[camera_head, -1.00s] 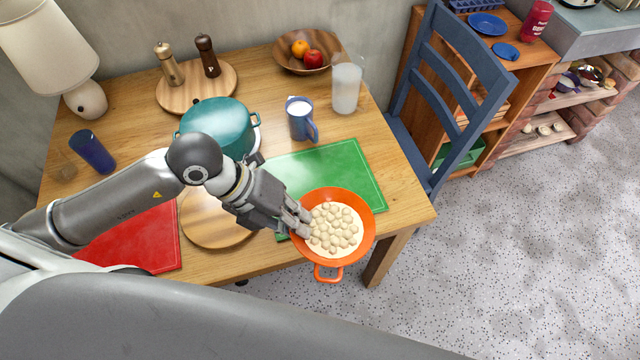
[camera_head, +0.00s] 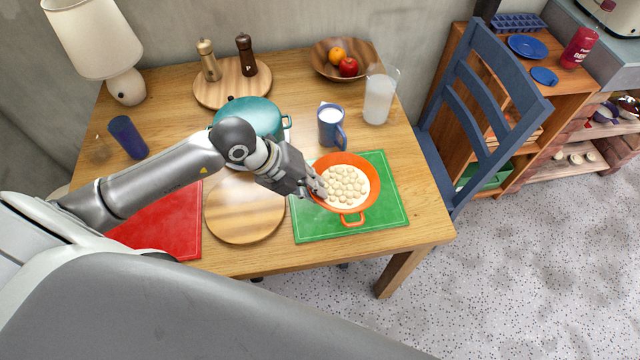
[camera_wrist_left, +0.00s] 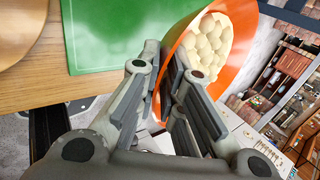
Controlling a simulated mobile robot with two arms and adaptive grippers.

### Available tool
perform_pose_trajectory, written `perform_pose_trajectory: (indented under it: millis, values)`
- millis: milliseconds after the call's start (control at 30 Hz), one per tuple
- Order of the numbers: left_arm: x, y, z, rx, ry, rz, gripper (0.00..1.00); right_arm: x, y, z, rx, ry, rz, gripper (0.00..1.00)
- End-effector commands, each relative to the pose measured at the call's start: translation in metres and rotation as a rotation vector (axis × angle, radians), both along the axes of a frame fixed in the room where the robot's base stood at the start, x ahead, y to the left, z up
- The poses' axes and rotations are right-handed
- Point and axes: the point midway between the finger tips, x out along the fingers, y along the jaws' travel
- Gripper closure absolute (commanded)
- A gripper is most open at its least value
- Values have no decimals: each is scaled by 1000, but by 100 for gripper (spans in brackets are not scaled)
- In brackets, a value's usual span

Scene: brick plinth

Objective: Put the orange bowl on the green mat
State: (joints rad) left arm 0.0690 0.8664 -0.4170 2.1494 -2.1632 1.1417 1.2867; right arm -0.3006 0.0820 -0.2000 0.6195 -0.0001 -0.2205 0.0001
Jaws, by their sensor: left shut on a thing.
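The orange bowl (camera_head: 372,190), full of pale round lumps in a cream-coloured filling, is over the green mat (camera_head: 388,212) in the head view. My left gripper (camera_head: 320,191) is shut on the bowl's left rim. In the left wrist view the bowl wall (camera_wrist_left: 243,58) sits between the fingers (camera_wrist_left: 168,88), and the green mat (camera_wrist_left: 108,35) shows to the left. The bowl seems to be held above the mat; its underside and the exact gap are hidden. My right gripper is not in view.
A round wooden board (camera_head: 243,222) lies left of the mat, with a red mat (camera_head: 165,222) beyond it. A teal pot (camera_head: 262,112), a blue mug (camera_head: 331,130) and a clear pitcher (camera_head: 378,98) stand behind. A blue chair (camera_head: 480,110) is at the table's right.

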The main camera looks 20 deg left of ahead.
Motion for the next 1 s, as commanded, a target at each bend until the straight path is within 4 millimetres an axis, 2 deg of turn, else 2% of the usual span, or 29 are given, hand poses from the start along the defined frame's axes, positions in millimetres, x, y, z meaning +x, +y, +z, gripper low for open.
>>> perform_pose_trajectory:
  millis: [33, 200, 400, 633, 800, 1000]
  values:
    - [10, 1, -1, -4, -3, 1, 100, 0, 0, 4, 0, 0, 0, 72]
    - [29, 4, -28, -4, -1, 1, 100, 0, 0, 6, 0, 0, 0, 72]
    - [45, 7, -49, -4, -2, -1, 100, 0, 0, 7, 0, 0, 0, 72]
    - [53, 9, -58, -4, -3, -1, 100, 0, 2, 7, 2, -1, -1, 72]
    - [54, 9, -79, -3, 1, -1, 100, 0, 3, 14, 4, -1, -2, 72]
    - [54, 10, -92, -2, -2, -2, 100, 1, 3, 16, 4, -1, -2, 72]
